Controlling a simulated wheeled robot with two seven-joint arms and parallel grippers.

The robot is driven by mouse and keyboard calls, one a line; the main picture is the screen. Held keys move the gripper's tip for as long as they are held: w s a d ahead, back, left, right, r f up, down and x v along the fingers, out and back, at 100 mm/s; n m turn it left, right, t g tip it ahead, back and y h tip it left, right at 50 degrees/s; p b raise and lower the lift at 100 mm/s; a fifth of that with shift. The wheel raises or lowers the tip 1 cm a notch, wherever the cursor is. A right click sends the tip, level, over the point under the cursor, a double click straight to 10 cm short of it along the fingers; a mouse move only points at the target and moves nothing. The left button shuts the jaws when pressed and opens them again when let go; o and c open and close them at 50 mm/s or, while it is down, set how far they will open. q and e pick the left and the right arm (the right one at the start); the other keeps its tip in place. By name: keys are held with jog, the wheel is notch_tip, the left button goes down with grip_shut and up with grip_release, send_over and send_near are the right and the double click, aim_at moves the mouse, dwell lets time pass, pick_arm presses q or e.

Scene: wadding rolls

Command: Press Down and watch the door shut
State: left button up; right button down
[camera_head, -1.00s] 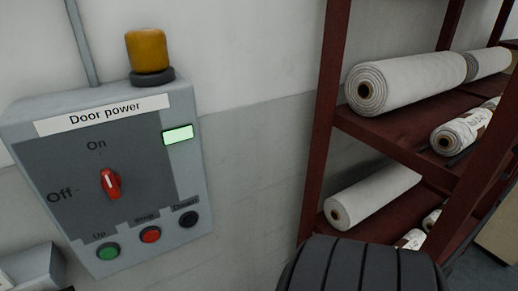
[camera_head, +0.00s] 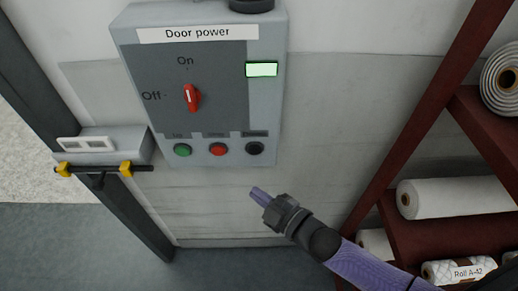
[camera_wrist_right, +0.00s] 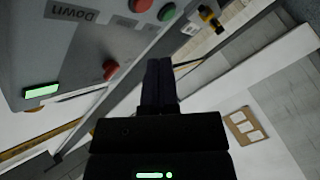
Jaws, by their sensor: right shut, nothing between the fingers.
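The grey control box (camera_head: 133,60), labelled "Door power", is on the wall in the upper middle of the head view. Its red knob (camera_head: 192,97) points up towards "On", and a small display (camera_head: 261,69) glows green. Below are a green button (camera_head: 183,150), a red button (camera_head: 218,149) and a black Down button (camera_head: 254,148). My right gripper (camera_head: 260,193) is shut and empty, below the Down button and apart from it. In the wrist view its closed fingers (camera_wrist_right: 158,82) are beside the box; the "Down" label (camera_wrist_right: 74,15) shows, the black button does not. The left gripper is out of view.
A dark post (camera_head: 60,125) stands at the left, with pale ground beyond it. A grey box with a black bar and yellow clips (camera_head: 96,168) juts out left of the panel. A red-brown rack (camera_head: 418,150) with white rolls (camera_head: 452,197) stands on the right.

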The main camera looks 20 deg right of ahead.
aim_at(255, 150)
jog(key=w+d+b, duration=0.2)
jog(key=w+b, duration=0.3)
jog(key=w, duration=0.3)
jog(key=shift+w+d, duration=0.2)
jog(key=shift+d, duration=0.05)
dwell(0.9)
dwell(0.7)
jog(key=shift+b, duration=0.3)
jog(key=shift+w+d, duration=0.1)
jog(key=shift+w, duration=0.3)
